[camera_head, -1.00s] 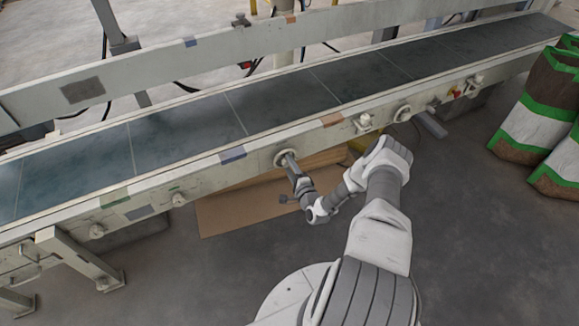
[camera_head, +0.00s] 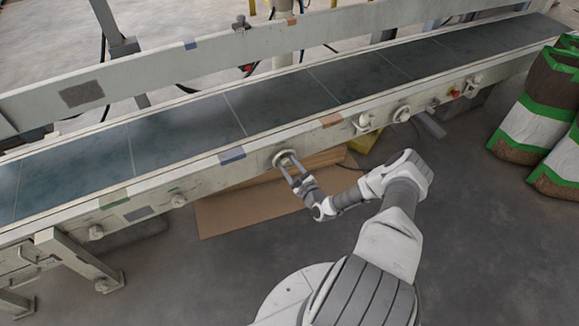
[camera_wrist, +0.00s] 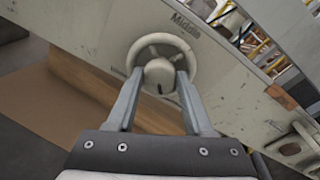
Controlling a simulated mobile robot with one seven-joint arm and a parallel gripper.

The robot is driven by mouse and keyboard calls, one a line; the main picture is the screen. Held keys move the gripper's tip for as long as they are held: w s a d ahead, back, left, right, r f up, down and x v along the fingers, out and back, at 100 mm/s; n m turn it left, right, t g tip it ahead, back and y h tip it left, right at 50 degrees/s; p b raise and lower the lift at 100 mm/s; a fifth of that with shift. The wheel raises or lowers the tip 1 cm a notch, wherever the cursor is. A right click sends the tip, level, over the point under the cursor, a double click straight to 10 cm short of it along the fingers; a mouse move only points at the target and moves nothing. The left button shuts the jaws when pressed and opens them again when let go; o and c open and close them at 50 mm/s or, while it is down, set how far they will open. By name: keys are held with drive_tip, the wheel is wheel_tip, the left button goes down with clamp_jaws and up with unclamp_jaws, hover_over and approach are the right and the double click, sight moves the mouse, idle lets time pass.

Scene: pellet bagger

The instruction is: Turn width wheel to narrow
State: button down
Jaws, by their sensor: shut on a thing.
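The width wheel (camera_wrist: 138,50) is a pale round handwheel with a hub on the conveyor's near side rail. The label "Middle" (camera_wrist: 187,25) is printed above it in the wrist view. In the head view the wheel (camera_head: 283,157) sits below the belt, right of a blue patch. My gripper (camera_wrist: 160,82) has its two grey fingers on either side of the wheel's hub (camera_wrist: 159,75), closed against it. In the head view my gripper (camera_head: 289,165) reaches the wheel from the front. The fingers hide the lower part of the wheel.
The dark conveyor belt (camera_head: 185,130) runs above the rail. Another round knob (camera_head: 401,114) and a red button (camera_head: 455,93) are farther right on the rail. Cardboard (camera_head: 235,213) lies on the floor under the wheel. Filled bags (camera_head: 540,120) stand at the right.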

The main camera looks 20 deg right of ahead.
drive_tip(key=shift+m, duration=1)
drive_tip(key=shift+c, duration=1.4)
unclamp_jaws()
drive_tip(key=shift+s, duration=0.15)
